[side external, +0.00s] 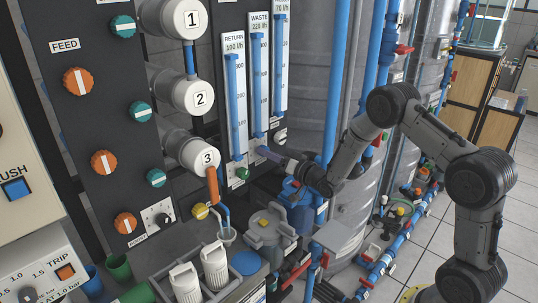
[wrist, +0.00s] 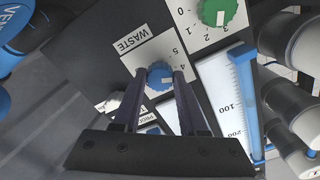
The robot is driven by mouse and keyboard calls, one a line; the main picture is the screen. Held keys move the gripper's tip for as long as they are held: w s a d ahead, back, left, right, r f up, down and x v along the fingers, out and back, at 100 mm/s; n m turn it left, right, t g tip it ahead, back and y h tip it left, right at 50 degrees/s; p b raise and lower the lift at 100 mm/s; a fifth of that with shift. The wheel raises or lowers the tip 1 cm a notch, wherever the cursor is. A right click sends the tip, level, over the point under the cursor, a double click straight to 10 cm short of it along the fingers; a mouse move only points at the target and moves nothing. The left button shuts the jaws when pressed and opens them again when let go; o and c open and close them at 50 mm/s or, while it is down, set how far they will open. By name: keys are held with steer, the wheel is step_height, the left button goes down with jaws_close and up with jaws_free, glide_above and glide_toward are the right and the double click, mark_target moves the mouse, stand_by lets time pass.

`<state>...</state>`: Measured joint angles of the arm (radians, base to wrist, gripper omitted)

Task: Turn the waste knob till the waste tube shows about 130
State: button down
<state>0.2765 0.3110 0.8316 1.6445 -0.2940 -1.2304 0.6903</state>
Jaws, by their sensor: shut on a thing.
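The waste tube (side external: 257,85) is the middle of three blue-filled gauges in the side view, and its label reads WASTE 220 l/h. The waste knob (wrist: 159,76) is blue and sits on a white dial plate marked WASTE in the wrist view; the numbers 4 and 5 show beside it. My gripper (wrist: 160,80) has its two dark fingers on either side of this knob, shut on it. In the side view my gripper (side external: 262,152) reaches in from the right to below the waste tube and hides the knob.
The return tube (side external: 236,105), labelled 100 l/h, stands just left, with its green knob (side external: 243,173) below; that knob also shows in the wrist view (wrist: 217,11). A third tube (side external: 281,55) reads 70 l/h. White numbered housings (side external: 190,97) stand left. Blue pipes (side external: 333,90) run close right.

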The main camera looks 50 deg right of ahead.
steer(key=shift+c, duration=2.2)
jaws_free()
steer(key=shift+s, duration=0.1)
steer(key=s, duration=1.3)
steer(key=shift+s, duration=0.35)
